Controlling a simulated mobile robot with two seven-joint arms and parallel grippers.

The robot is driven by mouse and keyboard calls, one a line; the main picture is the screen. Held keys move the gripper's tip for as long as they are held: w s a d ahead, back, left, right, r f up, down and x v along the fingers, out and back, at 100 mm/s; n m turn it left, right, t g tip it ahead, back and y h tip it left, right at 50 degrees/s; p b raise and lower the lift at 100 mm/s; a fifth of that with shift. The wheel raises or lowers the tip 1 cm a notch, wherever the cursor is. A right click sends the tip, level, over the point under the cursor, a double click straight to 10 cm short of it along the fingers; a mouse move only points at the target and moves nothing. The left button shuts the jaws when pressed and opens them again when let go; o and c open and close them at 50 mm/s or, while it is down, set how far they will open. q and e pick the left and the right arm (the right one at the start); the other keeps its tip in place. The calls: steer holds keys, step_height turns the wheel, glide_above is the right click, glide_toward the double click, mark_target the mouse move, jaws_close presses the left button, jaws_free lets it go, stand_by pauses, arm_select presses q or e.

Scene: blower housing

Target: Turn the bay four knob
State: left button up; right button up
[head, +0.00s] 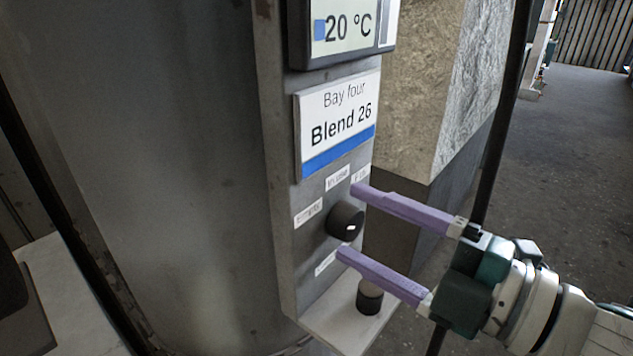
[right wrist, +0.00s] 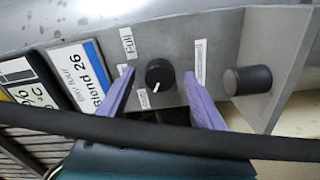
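The bay four knob (head: 345,220) is a round black knob with a white pointer mark, on a grey metal panel (head: 285,200) below the "Bay four Blend 26" sign (head: 338,118). It also shows in the right wrist view (right wrist: 160,75), with small white labels around it. My right gripper (head: 345,222) is open, its two purple fingers reaching to either side of the knob. In the right wrist view the fingers (right wrist: 160,84) stand apart with gaps to the knob. Whether the tips touch the panel I cannot tell. My left gripper is not in view.
A second black cylindrical knob (head: 369,297) sits on a ledge (head: 335,322) below the panel. A display reading 20 °C (head: 345,28) is above the sign. A dark thin pole (head: 503,110) runs close by my right gripper. Open floor lies at right.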

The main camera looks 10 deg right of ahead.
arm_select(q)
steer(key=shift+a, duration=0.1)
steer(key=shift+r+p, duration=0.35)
arm_select(e)
steer(key=v, duration=1)
step_height(320, 180, up, 10)
steer(key=w+d+m+g+h+p, duration=0.1)
steer(key=w+d+m+h+p, duration=0.15)
steer(key=m+h+p, duration=0.9)
steer(key=s+a+r+m+g+p, duration=0.2)
steer(key=s+r+m+g+p, duration=0.85)
steer(key=s+p, duration=0.4)
arm_select(q)
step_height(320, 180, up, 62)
steer(key=p, duration=3.6)
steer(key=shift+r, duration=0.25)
arm_select(e)
step_height(320, 180, up, 37)
steer(key=n, duration=0.1)
steer(key=shift+s+t+y, duration=0.2)
steer(key=shift+t+y, duration=0.15)
steer(key=shift+t, duration=0.1)
